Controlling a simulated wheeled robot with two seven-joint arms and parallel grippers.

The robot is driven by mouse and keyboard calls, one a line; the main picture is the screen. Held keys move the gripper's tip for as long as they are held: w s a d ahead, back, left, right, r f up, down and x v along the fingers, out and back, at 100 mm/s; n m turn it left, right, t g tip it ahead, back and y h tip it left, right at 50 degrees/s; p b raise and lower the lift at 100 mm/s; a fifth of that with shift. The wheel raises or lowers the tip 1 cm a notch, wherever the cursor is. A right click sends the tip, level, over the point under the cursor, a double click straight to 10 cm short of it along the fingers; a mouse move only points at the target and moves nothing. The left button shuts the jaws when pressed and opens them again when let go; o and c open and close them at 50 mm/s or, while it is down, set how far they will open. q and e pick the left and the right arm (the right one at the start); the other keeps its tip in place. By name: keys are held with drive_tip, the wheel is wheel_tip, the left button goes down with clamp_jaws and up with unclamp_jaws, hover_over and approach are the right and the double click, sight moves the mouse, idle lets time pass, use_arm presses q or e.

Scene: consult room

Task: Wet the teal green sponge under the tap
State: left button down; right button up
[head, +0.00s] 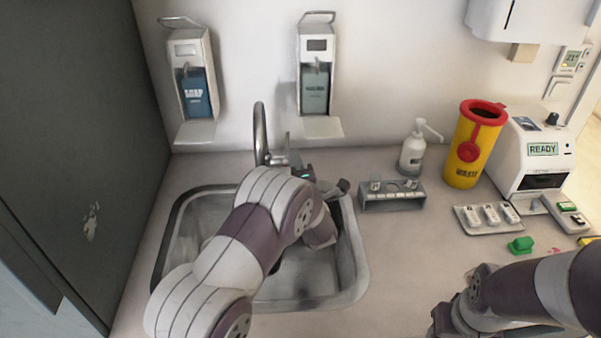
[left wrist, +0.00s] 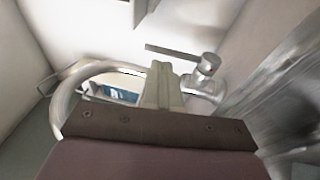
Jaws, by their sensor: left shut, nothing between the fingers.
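The chrome tap (head: 260,133) arches at the back of the sink (head: 360,280), with its lever (head: 281,159) on the right side. My left arm reaches across the sink. Its gripper is close to the lever in the head view, partly hidden by the wrist. In the left wrist view the left gripper's fingers (left wrist: 161,86) are together and empty, with the tap's spout (left wrist: 75,85) and lever (left wrist: 185,54) behind them. I cannot tell if they touch the lever. I cannot make out a teal green sponge; my arm hides part of the basin.
Two wall dispensers (head: 191,85) (head: 316,85) hang above the sink. A tube rack (head: 391,199), pump bottle (head: 411,155), yellow waste bin (head: 470,150), tray (head: 476,226), green item (head: 520,245) and white device (head: 532,150) stand to the right.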

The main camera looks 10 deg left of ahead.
sight(288, 141)
use_arm(q)
drive_tip(key=p+x, duration=0.1)
drive_tip(key=x, duration=0.3)
drive_tip(key=shift+w+a, duration=0.1)
drive_tip(key=shift+w, duration=0.15)
drive_tip(key=shift+r, duration=0.1)
